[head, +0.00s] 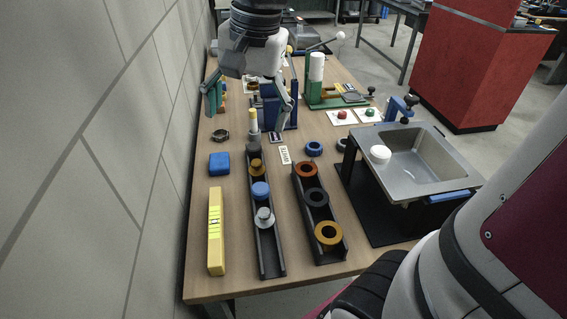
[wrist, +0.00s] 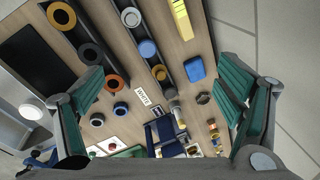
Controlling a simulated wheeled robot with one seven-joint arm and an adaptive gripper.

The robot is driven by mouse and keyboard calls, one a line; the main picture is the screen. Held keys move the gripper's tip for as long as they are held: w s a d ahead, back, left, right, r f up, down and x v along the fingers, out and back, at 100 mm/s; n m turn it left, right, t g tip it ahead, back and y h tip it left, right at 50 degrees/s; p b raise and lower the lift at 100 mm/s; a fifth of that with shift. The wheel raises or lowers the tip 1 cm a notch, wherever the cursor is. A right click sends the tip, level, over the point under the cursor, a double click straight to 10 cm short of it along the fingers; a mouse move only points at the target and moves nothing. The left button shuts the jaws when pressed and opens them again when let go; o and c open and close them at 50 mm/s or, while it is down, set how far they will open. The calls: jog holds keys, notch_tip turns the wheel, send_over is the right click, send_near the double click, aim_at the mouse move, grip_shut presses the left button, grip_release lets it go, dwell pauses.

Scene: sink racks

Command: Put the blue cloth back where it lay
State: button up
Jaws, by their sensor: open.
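A small blue block-like piece (head: 219,163), perhaps the folded cloth, lies flat on the table near the wall. It also shows in the wrist view (wrist: 195,68). A blue strip (head: 448,197) lies along the front rim of the sink (head: 430,160); I cannot tell whether that is cloth. My gripper (head: 250,115) hangs over the table beyond the blue piece, fingers spread wide and empty. In the wrist view my gripper (wrist: 163,80) is also open, with nothing between its fingers.
A yellow level (head: 215,230) lies in front of the blue piece. Two dark racks (head: 268,240) hold knobs and rings. A hexagonal nut (head: 220,135), a white label (head: 285,155) and a green stand (head: 318,95) are close by. The wall runs along the left table edge.

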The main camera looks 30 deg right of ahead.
jog(key=s+f+n+t+h, duration=0.1)
jog(key=s+f+n, duration=0.2)
jog(key=s+n, duration=0.6)
jog(key=s, duration=0.7)
jog(key=shift+s, duration=0.3)
jog(key=shift+r, duration=0.1)
jog(key=shift+t, duration=0.6)
notch_tip(320, 180, up, 4)
jog(key=p, duration=0.3)
jog(key=shift+s, duration=0.1)
